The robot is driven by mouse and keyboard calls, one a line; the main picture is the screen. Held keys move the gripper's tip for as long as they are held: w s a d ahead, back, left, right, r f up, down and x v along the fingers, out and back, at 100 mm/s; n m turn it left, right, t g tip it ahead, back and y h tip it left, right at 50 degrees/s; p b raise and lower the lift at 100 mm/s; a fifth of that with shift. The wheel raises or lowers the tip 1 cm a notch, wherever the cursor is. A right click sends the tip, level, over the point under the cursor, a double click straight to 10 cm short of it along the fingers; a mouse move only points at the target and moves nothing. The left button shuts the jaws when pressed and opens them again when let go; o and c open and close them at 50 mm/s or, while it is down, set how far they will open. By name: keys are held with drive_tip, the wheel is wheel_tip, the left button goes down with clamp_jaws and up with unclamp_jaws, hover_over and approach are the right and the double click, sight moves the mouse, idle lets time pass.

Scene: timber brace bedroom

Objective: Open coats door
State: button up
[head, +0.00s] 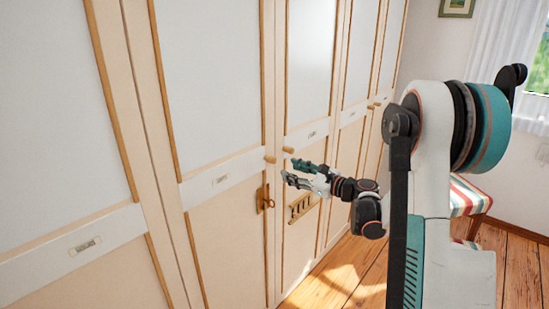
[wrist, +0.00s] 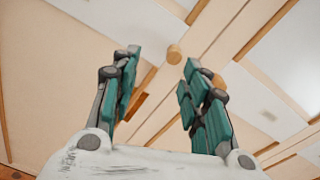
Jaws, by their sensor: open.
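A tall cream wardrobe with timber trim has several doors, all looking shut in the head view. Small label plates sit on the rails, one on the near door (head: 220,180) and one on the door to its right (head: 312,133); I cannot read which says coats. Two round wooden knobs, a left knob (head: 270,159) and a right knob (head: 288,150), flank the seam between these doors. My gripper (head: 290,172) is open and empty in front of them. In the wrist view a knob (wrist: 174,54) shows between the fingertips, apart from them; another (wrist: 207,73) is partly hidden behind the right finger.
A key plate with a key (head: 265,200) is below the left knob, and a slatted wooden piece (head: 302,207) is on the right door. A striped seat (head: 468,196) stands behind my arm at the right. Wooden floor (head: 340,275) beside the wardrobe is clear.

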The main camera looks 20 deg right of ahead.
sight(275, 160)
drive_tip(key=shift+m+t, duration=0.4)
drive_tip(key=shift+m, duration=0.3)
drive_tip(key=b+x, duration=0.1)
drive_tip(key=x, duration=0.3)
drive_tip(key=d+b+x, duration=0.1)
drive_tip(key=x, duration=0.3)
drive_tip(key=w+d+b+x, duration=0.1)
drive_tip(key=x, duration=0.3)
drive_tip(key=shift+w+f, duration=0.3)
drive_tip(key=shift+f, duration=0.1)
clamp_jaws()
